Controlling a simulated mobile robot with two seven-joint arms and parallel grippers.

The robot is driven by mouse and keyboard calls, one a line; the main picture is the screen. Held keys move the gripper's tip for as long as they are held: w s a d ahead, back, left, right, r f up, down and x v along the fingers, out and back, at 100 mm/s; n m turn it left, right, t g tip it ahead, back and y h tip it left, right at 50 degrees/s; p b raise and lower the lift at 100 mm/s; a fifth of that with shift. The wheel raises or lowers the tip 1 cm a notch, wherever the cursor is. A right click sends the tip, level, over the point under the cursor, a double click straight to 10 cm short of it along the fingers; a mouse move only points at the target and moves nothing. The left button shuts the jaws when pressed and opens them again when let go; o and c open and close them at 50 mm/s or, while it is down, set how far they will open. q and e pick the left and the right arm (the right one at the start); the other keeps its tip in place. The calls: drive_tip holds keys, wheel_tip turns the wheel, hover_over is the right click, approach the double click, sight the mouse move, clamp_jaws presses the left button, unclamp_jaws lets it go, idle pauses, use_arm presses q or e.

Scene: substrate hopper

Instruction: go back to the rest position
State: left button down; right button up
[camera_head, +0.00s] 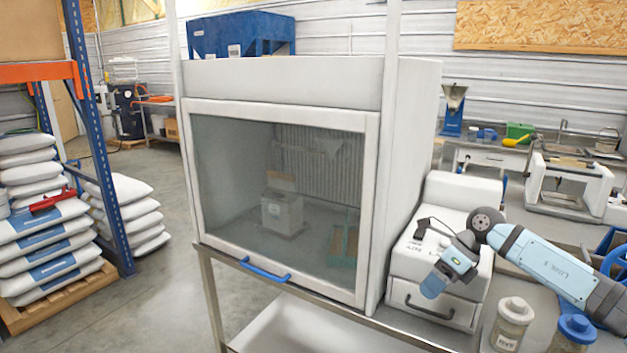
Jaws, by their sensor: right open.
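My right arm comes in from the right, and its light blue link (550,265) reaches over the bench. My right gripper (437,281) is at the end of this arm, in front of a white boxy machine with a drawer (432,306). It is open, and I see nothing held in it. Its fingers are small here, and I cannot tell whether it touches the machine. My left gripper is not in view.
A white cabinet (390,85) with a glass front and blue handle (265,270) stands in the middle. Lidded jars (511,325) stand on the bench below my right arm. Sacks (45,225) are stacked at the left. The floor (165,290) between sacks and cabinet is clear.

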drive_tip(key=s+a+f+m+t+y+p, duration=0.25)
drive_tip(key=s+a+m+y, duration=0.35)
drive_tip(key=a, duration=0.3)
drive_tip(key=s+a+f+m+t+y+p, duration=0.1)
drive_tip(key=s+a+m+t+y, duration=0.2)
drive_tip(key=s+a+m+y, duration=0.4)
use_arm(q)
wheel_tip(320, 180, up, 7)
drive_tip(key=p, duration=0.4)
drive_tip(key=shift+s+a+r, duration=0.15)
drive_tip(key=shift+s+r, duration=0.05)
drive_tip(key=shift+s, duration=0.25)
use_arm(e)
drive_tip(key=s+d+f+m+t+h, duration=0.3)
drive_tip(key=s+d+f+m+h, duration=0.2)
drive_tip(key=s+f+m+h, duration=0.3)
drive_tip(key=s+d+f+m+t+h, duration=0.3)
drive_tip(key=s+d+f+m+h, duration=0.2)
drive_tip(key=m, duration=1.7)
drive_tip(key=s+f+h, duration=0.3)
drive_tip(key=s+f, duration=0.3)
drive_tip(key=s, duration=0.3)
drive_tip(key=shift+s+d+m+h, duration=0.2)
drive_tip(key=shift+s+m+h, duration=0.1)
drive_tip(key=shift+h, duration=0.1)
drive_tip(key=shift+f, duration=0.1)
